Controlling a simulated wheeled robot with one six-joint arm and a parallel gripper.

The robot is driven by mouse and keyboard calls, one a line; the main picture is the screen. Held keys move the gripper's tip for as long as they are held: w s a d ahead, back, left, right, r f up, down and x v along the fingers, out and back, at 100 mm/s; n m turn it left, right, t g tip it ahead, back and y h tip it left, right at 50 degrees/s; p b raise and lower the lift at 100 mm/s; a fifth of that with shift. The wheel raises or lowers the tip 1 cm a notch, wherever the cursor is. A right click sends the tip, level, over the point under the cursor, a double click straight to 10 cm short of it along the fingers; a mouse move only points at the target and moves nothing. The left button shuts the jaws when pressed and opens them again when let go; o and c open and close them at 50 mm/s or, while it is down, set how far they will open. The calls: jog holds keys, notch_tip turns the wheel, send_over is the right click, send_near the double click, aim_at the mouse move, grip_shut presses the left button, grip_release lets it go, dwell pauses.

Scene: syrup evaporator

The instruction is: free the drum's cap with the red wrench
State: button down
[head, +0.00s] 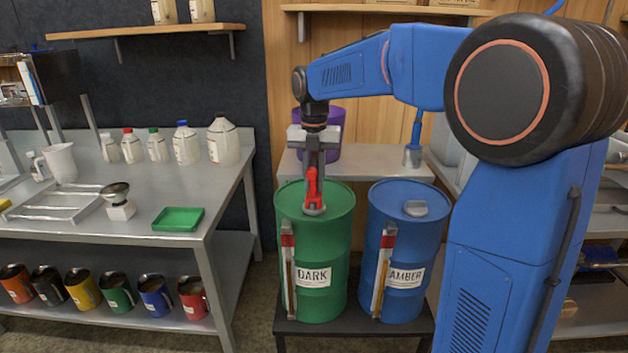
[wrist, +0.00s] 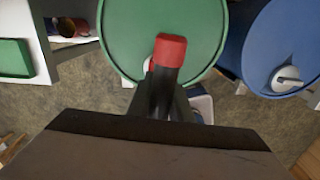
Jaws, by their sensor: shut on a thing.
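The green drum (head: 338,250), labelled DARK, stands on a dark low stand left of the blue drum (head: 401,250), labelled AMBER. My gripper (head: 314,168) points down over the green drum's top and is shut on the red wrench (head: 313,191). The wrench's lower end meets the cap area (head: 314,210) on the green lid. I cannot tell whether the wrench is seated on the cap.
The blue drum has its own grey cap (head: 415,208). A grey table (head: 130,225) at the left holds bottles, a green tray (head: 178,219) and a scale, with several coloured mugs below. A purple pot (head: 329,134) stands on the bench behind the drums.

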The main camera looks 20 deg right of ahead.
aim_at(314, 159)
jog(key=shift+n, duration=1.1)
jog(key=shift+r, duration=0.1)
jog(key=shift+r, duration=2.95)
jog(key=shift+f+m, duration=0.7)
jog(key=m, duration=0.5)
jog(key=shift+m, duration=0.4)
jog(key=m, duration=0.3)
